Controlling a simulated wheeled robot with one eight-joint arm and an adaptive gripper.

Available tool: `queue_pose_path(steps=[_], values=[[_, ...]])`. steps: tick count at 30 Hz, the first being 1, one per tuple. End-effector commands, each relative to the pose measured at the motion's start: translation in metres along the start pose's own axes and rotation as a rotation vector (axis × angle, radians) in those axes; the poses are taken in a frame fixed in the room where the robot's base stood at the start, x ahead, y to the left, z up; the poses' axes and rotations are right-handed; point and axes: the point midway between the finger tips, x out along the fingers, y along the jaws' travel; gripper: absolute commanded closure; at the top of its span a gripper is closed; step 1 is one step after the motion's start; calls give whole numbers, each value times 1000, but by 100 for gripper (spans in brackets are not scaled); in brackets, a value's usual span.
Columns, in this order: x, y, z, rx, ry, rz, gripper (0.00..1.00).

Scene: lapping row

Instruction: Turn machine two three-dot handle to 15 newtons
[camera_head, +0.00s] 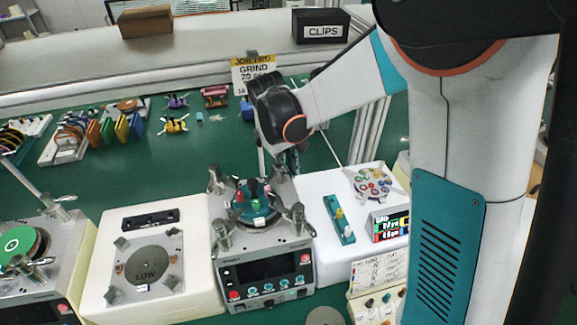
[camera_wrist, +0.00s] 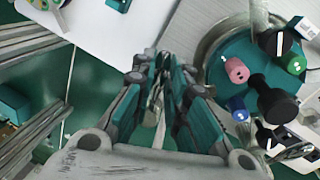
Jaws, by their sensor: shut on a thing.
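Machine two (camera_head: 266,291), a grey box with a dark display and buttons, stands at the middle front. Its display value is too small to read. Several metal handles sit round its top: rear left (camera_head: 216,181), front left (camera_head: 222,237) and front right (camera_head: 298,219). A teal disc (camera_head: 240,212) with coloured knobs lies between them. My gripper (camera_head: 284,168) points down at the rear right of the machine top, shut on the handle there. In the wrist view the gripper (camera_wrist: 163,75) hides most of that handle. I cannot make out its dots.
White blocks flank the machine, the left (camera_head: 98,293) bearing a round plate (camera_head: 150,265). The right block (camera_head: 323,258) bears a teal holder (camera_head: 339,218), a round tray (camera_head: 372,182) and a colourful box (camera_head: 390,224). A sign (camera_head: 252,70) stands behind my gripper.

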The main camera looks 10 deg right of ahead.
Motion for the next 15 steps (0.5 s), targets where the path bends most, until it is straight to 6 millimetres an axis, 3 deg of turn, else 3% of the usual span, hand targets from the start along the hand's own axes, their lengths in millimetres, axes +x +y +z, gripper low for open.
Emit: queue_pose_path(steps=[7,8,9,10,15], values=[[0,0,-1,-1,2,0,100],[0,0,-1,-1,2,0,79],[0,0,-1,-1,2,0,70],[0,0,-1,-1,2,0,66],[0,0,0,-1,1,0,66]])
